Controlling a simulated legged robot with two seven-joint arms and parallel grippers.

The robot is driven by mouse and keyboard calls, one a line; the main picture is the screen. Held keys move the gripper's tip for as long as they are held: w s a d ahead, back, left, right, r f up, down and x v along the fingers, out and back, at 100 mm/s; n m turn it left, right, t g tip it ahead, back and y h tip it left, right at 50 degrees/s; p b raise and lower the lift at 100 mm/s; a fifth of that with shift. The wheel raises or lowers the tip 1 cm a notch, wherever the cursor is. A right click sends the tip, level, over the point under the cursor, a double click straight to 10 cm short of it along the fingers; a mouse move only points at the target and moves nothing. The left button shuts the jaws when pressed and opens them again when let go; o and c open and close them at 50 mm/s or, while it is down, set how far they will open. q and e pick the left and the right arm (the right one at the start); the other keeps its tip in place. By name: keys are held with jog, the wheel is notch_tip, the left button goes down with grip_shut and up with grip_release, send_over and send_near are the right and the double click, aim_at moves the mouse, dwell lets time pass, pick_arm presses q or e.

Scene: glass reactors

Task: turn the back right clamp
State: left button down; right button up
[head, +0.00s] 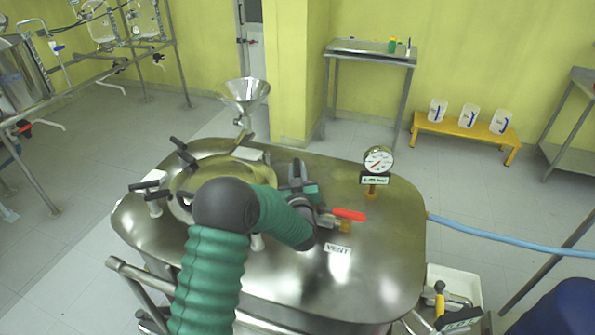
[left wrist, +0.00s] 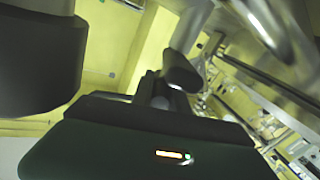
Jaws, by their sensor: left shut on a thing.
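The steel reactor (head: 370,285) has a round lid (head: 215,165) with dark-handled clamps around it. My green left arm crosses in front of the lid. My left gripper (head: 298,175) is at the right side of the lid, left of the red-handled vent valve (head: 348,214). It is shut on a dark piece that I take for the back right clamp; its fingers hide most of that clamp in the head view. In the left wrist view a dark, blocky handle (left wrist: 182,72) stands close before the gripper. Two other clamps show: one at the back left (head: 182,152) and one at the left (head: 150,190).
A pressure gauge (head: 378,160) stands on the tank top right of the gripper. A steel funnel (head: 246,93) rises behind the lid. A blue hose (head: 500,238) runs off to the right. A yellow bench (head: 465,132) with white jugs stands by the back wall.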

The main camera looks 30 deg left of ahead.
pick_arm(q)
jog(key=shift+f, duration=0.1)
dwell(0.3)
jog(key=shift+m+t+h+b, duration=0.6)
jog(key=shift+m+h, duration=0.1)
jog(key=shift+h, duration=0.4)
jog(key=c, duration=1.3)
grip_release()
jog(key=shift+s, duration=0.1)
jog(key=v, duration=0.7)
jog(key=shift+s+d, duration=0.1)
jog(key=shift+s, duration=0.05)
